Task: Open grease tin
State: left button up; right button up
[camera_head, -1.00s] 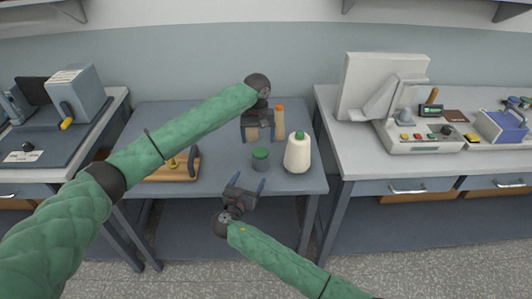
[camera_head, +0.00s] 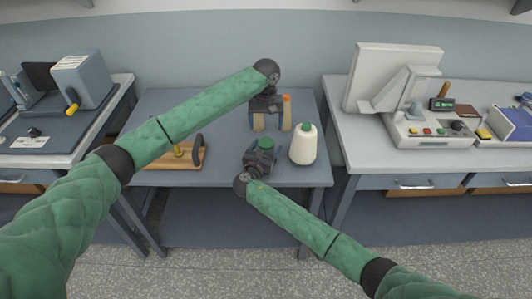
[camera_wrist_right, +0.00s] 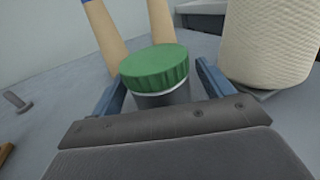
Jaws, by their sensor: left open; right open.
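The grease tin (camera_head: 267,143) is a small dark grey cylinder with a green lid, upright on the middle table. In the right wrist view its ribbed green lid (camera_wrist_right: 156,66) sits on the tin. My right gripper (camera_head: 263,152) is open, with one blue finger on each side of the tin. I see a gap at the right finger; contact on the left is unclear. My left gripper (camera_head: 269,112) is open behind the tin, above the table, near two tan upright items. Its fingertips are hard to make out.
A cream thread cone (camera_head: 303,146) with a green top stands close right of the tin. Tan upright items (camera_head: 287,116) stand behind, one orange-topped. The table (camera_head: 225,160) is clear between board and tin.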

pick_arm(q)
jog(key=shift+f, duration=0.1)
pick_arm(e)
jog(key=shift+w+d+f, duration=0.1)
jog(key=shift+w+d, duration=0.2)
jog(key=shift+w, duration=0.35)
jog(key=shift+c, duration=0.2)
